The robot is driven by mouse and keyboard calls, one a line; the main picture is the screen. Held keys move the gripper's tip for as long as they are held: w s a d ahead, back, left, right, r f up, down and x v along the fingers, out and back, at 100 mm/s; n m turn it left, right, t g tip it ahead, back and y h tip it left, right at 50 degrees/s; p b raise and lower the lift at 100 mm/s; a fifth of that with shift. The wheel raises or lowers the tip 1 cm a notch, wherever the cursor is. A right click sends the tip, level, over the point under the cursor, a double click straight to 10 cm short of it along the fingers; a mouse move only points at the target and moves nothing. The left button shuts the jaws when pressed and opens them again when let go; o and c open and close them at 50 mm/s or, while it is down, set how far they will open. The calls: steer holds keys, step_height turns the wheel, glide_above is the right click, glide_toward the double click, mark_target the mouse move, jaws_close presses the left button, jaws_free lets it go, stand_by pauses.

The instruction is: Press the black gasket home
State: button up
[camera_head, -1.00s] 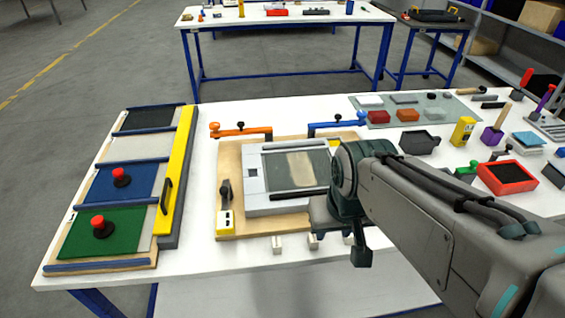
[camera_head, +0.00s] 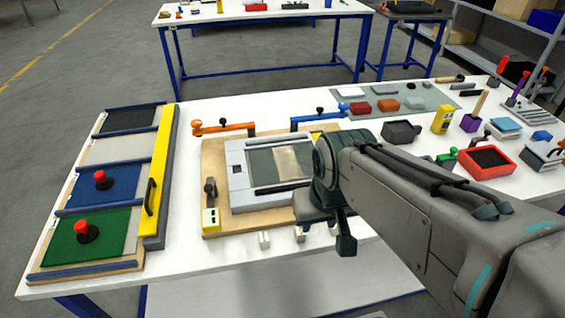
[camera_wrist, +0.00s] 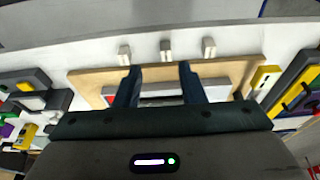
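A pale grey frame (camera_head: 238,178) with a glass pane (camera_head: 262,163) lies on a wooden board (camera_head: 216,151). A black strip (camera_head: 284,188), which looks like the gasket, runs along the pane's near edge. Whether it is fully seated cannot be told. My arm hides the frame's right side in the head view. In the wrist view my gripper (camera_wrist: 160,67) has its two fingers apart over the board's near edge (camera_wrist: 95,78), with no object visibly held between them. A dark strip (camera_wrist: 165,98) shows beyond, partly hidden by the gripper body.
Orange (camera_head: 222,127) and blue (camera_head: 318,119) clamps stand at the board's far edge. A black-handled clamp (camera_head: 210,192) stands at its left. Small white blocks (camera_head: 264,239) lie in front. A panel rack with a yellow bar (camera_head: 160,170) is left; several tools are right.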

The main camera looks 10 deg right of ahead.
steer(key=c, duration=0.6)
steer(key=shift+w+r, duration=0.25)
steer(key=shift+w, duration=0.1)
jaws_close()
steer(key=w+r+p, duration=0.1)
steer(key=w+r, duration=0.3)
steer(key=w, duration=1.2)
steer(key=shift+w+d+p, duration=0.2)
steer(key=shift+w+p, duration=0.05)
steer(key=shift+p, duration=0.15)
steer(key=shift+r, duration=0.1)
